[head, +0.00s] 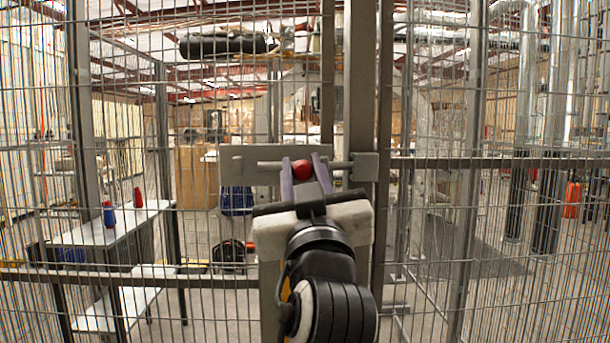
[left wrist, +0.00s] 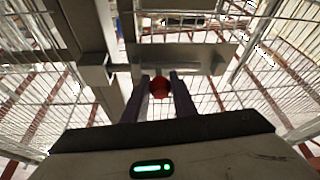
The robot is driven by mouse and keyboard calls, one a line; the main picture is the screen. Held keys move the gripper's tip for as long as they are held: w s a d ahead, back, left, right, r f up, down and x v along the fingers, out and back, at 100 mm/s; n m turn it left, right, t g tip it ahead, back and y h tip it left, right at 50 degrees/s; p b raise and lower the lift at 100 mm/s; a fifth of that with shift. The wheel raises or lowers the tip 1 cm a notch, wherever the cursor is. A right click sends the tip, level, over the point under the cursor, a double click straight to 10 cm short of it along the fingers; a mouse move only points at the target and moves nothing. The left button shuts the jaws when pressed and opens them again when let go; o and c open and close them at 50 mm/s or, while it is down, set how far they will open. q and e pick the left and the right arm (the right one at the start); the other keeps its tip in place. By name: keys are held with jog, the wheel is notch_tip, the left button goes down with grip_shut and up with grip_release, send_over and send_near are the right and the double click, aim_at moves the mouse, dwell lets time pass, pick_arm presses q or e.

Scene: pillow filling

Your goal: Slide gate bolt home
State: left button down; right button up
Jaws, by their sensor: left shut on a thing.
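The gate bolt is a grey rod (head: 270,165) lying level on a grey plate (head: 233,171) on the mesh gate. A round red knob (head: 302,169) sits on the rod and also shows in the left wrist view (left wrist: 159,87). My left gripper (head: 304,168) is shut on the red knob, one finger on each side. The rod's right end reaches a grey catch block (head: 364,166) on the post. The block also shows in the left wrist view (left wrist: 97,70). I cannot tell how deep the rod sits in it. My right gripper is not in view.
Grey posts (head: 359,80) and wire mesh (head: 440,230) fill the space around the bolt. Behind the mesh, a white table (head: 120,230) holds red and blue items (head: 108,214). An orange object (head: 572,199) stands far right.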

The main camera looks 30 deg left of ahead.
pick_arm(q)
jog(key=c, duration=1.5)
grip_release()
jog(key=shift+w+d, duration=0.2)
jog(key=shift+d, duration=0.1)
jog(key=shift+o, duration=0.2)
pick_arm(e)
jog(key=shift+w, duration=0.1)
pick_arm(q)
jog(key=shift+a, duration=0.1)
jog(key=shift+s, duration=0.1)
jog(key=shift+s+d+f, duration=0.2)
jog(key=shift+d, duration=0.05)
jog(key=b+v, duration=0.3)
jog(key=v, duration=0.6)
jog(key=shift+s, duration=0.25)
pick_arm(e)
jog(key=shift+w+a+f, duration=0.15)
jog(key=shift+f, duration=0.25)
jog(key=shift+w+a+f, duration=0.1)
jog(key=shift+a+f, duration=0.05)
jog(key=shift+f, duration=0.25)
pick_arm(q)
jog(key=shift+d, duration=0.1)
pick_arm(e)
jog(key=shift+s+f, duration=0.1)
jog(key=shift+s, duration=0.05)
